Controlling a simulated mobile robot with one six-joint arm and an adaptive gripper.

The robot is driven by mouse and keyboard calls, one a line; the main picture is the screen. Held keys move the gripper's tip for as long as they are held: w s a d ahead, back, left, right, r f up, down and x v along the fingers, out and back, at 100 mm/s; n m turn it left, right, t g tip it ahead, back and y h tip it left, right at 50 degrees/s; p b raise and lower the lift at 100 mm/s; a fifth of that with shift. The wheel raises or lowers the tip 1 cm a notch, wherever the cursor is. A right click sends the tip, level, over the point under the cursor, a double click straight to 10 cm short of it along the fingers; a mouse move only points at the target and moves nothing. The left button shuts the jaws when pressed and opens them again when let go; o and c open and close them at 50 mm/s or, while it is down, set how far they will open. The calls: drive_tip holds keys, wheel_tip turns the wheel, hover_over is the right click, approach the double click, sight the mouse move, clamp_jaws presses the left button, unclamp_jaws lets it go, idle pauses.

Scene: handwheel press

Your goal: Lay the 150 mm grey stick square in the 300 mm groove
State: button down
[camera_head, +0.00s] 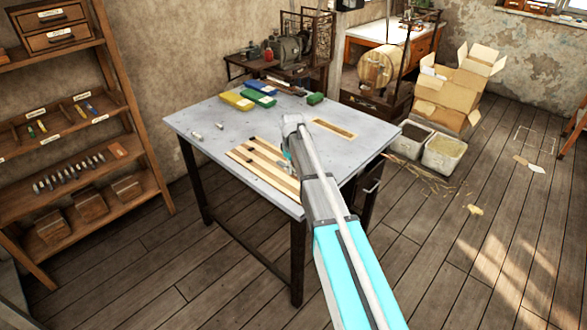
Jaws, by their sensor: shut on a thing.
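A pale wooden board with long dark grooves (252,158) lies on the grey workbench, left of my arm. My arm reaches in from the lower right, over the bench. My gripper (288,158) is small in this view and partly behind my own arm, at the right part of the grooved board. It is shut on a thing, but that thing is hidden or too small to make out. No grey stick can be told apart on the bench. I cannot tell the groove lengths or whether the gripper touches the board.
The workbench (205,120) also bears two small grey metal pieces (196,136), yellow (236,100), blue (260,88) and green (259,98) cases, a small green block (315,98) and a wooden strip (335,128). Bins (443,152) stand at right. The bench's left part is mostly clear.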

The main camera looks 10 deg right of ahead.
sight(293, 190)
drive_tip(key=shift+f+b, duration=3.1)
drive_tip(key=shift+f, duration=0.2)
drive_tip(key=shift+f+b, duration=0.9)
drive_tip(key=shift+b, duration=0.05)
drive_tip(key=c, duration=0.5)
unclamp_jaws()
drive_tip(key=o, duration=0.4)
drive_tip(key=shift+r, duration=0.1)
wheel_tip(293, 190, up, 7)
drive_tip(key=p, duration=0.7)
